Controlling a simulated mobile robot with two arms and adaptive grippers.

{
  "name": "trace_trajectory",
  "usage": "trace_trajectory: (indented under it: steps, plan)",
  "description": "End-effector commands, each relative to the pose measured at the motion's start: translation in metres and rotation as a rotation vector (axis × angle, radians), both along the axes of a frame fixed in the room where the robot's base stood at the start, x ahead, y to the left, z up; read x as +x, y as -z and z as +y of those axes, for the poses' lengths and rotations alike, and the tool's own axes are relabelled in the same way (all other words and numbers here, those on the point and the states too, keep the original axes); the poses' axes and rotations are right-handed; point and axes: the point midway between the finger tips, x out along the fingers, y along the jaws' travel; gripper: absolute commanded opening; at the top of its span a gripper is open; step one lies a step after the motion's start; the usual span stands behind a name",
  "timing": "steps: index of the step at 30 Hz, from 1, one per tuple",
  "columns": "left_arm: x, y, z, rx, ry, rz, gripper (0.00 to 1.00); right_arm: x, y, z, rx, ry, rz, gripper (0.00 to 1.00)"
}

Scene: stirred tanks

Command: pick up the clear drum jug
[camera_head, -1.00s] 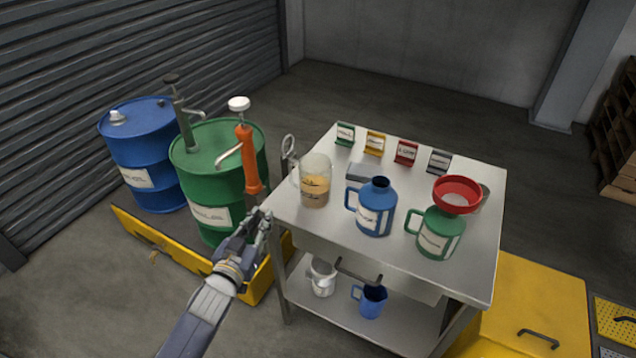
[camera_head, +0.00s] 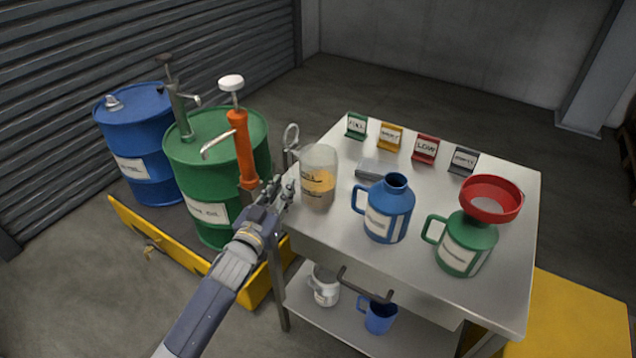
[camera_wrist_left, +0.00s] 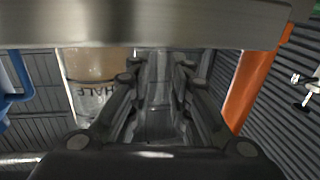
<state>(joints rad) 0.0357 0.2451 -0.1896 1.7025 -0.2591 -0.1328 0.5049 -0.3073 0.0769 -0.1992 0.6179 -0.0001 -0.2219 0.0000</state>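The clear drum jug (camera_head: 319,178) stands upright at the left edge of the steel table, with amber liquid in it and dark lettering on its wall. My left gripper (camera_head: 283,192) is just left of the jug, near the table edge, apart from it in the wrist view. In the left wrist view, the gripper's two fingers (camera_wrist_left: 157,75) are spread with nothing between them. The jug (camera_wrist_left: 92,85) shows left of the fingers there, its lettering upside down; a grey band hides part of it. My right gripper is not in view.
A blue jug (camera_head: 388,212) and a green jug (camera_head: 468,245) with a red funnel (camera_head: 491,198) stand right of the clear jug. Small sign stands (camera_head: 424,148) line the back. A green drum (camera_head: 215,160) with an orange pump (camera_head: 241,150) is close left of my gripper.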

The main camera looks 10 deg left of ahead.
Motion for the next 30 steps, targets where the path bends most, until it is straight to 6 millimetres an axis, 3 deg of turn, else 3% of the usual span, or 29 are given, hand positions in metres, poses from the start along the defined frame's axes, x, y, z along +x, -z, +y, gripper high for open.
trace_trajectory:
  steps: [8,13,18,26,30]
  plan:
    - [0.021,-0.004,-0.003,0.001,0.001,-0.001,0.19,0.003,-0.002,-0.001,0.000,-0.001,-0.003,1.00]
    - [0.046,-0.015,-0.003,0.003,0.000,-0.001,0.19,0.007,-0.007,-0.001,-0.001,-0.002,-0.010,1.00]
    - [0.062,-0.011,-0.006,0.000,0.001,0.001,0.19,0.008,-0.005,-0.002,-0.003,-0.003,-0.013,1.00]
    - [0.064,-0.011,-0.007,0.000,0.001,0.002,0.19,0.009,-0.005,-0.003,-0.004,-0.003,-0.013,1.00]
    - [0.064,-0.011,-0.007,0.000,0.001,0.001,0.00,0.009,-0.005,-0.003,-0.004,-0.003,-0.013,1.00]
